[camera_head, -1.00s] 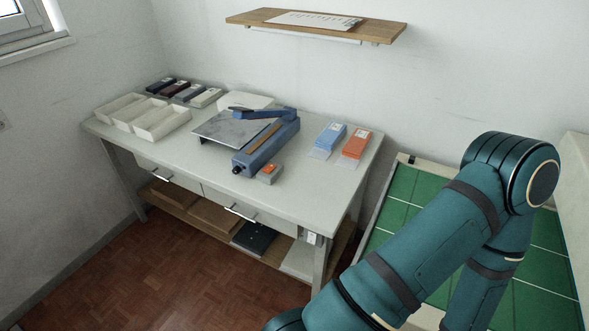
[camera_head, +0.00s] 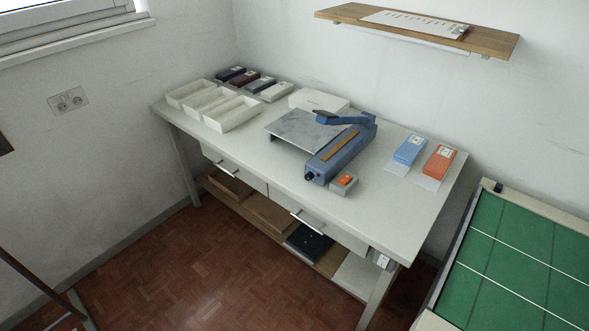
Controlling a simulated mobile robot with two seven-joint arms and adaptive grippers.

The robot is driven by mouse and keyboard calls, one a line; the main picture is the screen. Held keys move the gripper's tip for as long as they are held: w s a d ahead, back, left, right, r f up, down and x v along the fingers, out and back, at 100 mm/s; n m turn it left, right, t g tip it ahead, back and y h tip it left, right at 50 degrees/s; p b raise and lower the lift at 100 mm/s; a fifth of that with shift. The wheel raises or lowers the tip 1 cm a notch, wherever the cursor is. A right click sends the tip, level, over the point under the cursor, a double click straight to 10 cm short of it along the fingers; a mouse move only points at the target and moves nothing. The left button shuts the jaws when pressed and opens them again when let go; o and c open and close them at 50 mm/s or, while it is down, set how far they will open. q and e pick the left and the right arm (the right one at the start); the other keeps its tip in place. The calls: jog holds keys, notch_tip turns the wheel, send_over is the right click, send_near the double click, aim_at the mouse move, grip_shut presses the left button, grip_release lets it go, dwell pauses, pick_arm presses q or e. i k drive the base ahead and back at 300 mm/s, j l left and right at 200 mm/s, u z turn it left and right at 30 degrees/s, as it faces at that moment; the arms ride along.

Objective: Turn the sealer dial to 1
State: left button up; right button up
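The blue sealer (camera_head: 345,150) stands on the grey-white table (camera_head: 285,172), right of the middle, with its arm raised over a grey metal plate (camera_head: 303,131). A small dark dial (camera_head: 309,177) sits on the sealer's near end; its setting is too small to read. A small grey box with an orange switch (camera_head: 345,182) stands beside that end. Neither of my grippers is in the head view.
White trays (camera_head: 232,113) and several dark boxes are at the table's left. Blue (camera_head: 408,150) and orange (camera_head: 439,162) packs lie at its right. A green-topped surface (camera_head: 520,255) is at the right. A wooden shelf (camera_head: 420,30) hangs above. Floor in front is clear.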

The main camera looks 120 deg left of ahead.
aim_at(309, 175)
jog(key=k+j, duration=0.3)
jog(key=k, duration=0.2)
jog(key=k+j, duration=0.3)
jog(key=k, duration=0.2)
jog(key=k+j, duration=0.3)
jog(key=k, duration=0.25)
jog(key=k+j, duration=0.3)
jog(key=k, duration=0.2)
jog(key=k+j, duration=0.3)
jog(key=k, duration=0.2)
jog(key=k+j, duration=0.15)
jog(key=j, duration=0.2)
jog(key=k+j, duration=0.2)
jog(key=j, duration=0.15)
jog(key=k+j, duration=0.15)
jog(key=j, duration=0.2)
